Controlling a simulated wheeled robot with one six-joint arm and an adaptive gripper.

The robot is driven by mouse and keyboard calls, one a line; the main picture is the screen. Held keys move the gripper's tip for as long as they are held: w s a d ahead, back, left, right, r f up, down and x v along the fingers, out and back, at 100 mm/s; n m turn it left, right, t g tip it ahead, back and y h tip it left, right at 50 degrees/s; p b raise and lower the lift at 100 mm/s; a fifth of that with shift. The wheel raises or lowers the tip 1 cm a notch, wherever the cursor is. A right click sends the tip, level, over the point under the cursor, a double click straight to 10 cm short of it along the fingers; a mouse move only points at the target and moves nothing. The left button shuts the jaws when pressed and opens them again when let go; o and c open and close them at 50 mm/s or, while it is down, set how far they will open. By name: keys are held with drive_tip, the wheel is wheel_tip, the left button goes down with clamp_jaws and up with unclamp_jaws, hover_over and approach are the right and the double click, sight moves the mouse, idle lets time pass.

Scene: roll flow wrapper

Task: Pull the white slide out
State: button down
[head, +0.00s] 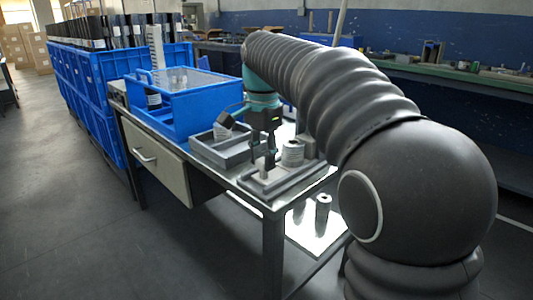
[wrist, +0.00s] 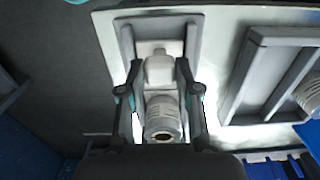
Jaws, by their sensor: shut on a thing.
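The white slide (wrist: 159,71) lies in a grey U-shaped frame (wrist: 191,40) in the wrist view, with a raised block on it. My gripper (wrist: 159,76) is shut on this block, one finger on each side. In the head view my gripper (head: 266,158) points down over the grey frame at the table's near end, and little of the slide (head: 264,173) shows below it. A ribbed white roll (wrist: 163,112) with a dark hole stands nearer the wrist camera, between the fingers. A white roll (head: 292,153) also shows right of my gripper in the head view.
A grey tray (head: 230,155) with a tilted roll stands left of the frame. A blue crate (head: 180,108) is behind it on the table. Dark-cored rolls (head: 322,213) stand on a lower white shelf. The floor at left is clear.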

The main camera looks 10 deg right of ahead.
drive_tip(key=shift+s+a+f, duration=0.1)
drive_tip(key=shift+s+a, duration=0.05)
drive_tip(key=c, duration=0.8)
unclamp_jaws()
drive_tip(key=shift+a, duration=0.1)
drive_tip(key=shift+r, duration=0.7)
wheel_tip(320, 180, up, 11)
drive_tip(key=shift+f, duration=0.1)
